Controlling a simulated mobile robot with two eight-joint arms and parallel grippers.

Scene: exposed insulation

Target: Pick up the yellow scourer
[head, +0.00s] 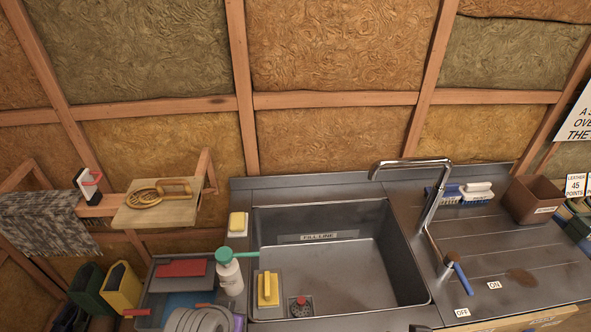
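Two yellow things lie by the sink, and I cannot tell for sure which is the scourer. A yellow block with a raised grip (268,287) lies on a grey plate at the sink's front left corner. A smaller yellow pad (237,221) rests on a white dish at the sink's back left corner. Neither of my grippers is in view.
The grey sink (335,205) looks empty apart from a small red-topped round thing (300,306) near its front left. A white bottle with a green top (229,272) stands left of it. A chrome tap (432,205) rises on the right. A brown box (532,199) stands farther right.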

